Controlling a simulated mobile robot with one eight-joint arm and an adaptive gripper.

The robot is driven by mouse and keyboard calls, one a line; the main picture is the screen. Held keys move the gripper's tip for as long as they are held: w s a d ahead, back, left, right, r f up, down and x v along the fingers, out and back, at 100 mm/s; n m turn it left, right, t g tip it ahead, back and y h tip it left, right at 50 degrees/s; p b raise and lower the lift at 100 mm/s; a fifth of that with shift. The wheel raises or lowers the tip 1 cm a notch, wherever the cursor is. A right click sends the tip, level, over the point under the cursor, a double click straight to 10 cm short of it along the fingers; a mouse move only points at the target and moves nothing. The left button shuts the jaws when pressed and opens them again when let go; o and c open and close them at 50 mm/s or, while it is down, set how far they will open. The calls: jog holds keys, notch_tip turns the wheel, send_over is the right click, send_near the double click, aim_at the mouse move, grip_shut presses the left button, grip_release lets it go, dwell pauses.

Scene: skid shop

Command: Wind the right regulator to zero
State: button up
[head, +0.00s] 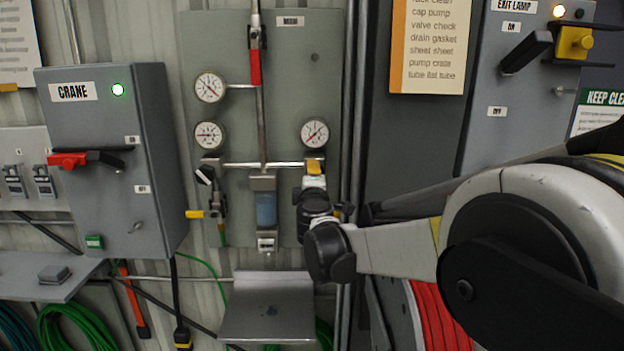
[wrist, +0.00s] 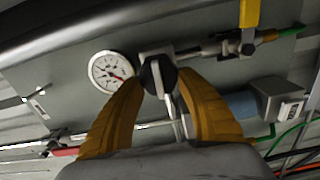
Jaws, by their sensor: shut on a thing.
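The right regulator sits on the grey panel (head: 290,80) under the right gauge (head: 314,133), mostly hidden by my gripper in the head view. In the wrist view its black knob (wrist: 157,74) sits between my gripper's two yellow fingers. My gripper (head: 314,168) is shut on this knob, with the fingertips (wrist: 160,84) on either side of it. A round white gauge also shows beside the knob in the wrist view (wrist: 111,71), its red needle toward the lower right. The exact reading is too small to tell.
The left regulator (head: 205,174) has a black knob with a white mark, below the left gauge (head: 209,135). A blue-bowled filter (head: 265,208) hangs between the regulators. A yellow-handled valve (wrist: 249,12) is near the knob. A grey shelf (head: 268,315) juts out below; the crane box (head: 115,190) stands left.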

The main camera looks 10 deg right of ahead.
jog(key=shift+n, duration=0.3)
jog(key=o, duration=1.2)
jog(key=s+a, duration=0.2)
jog(key=s, duration=0.9)
jog(key=shift+s+a, duration=0.15)
jog(key=shift+s, duration=0.2)
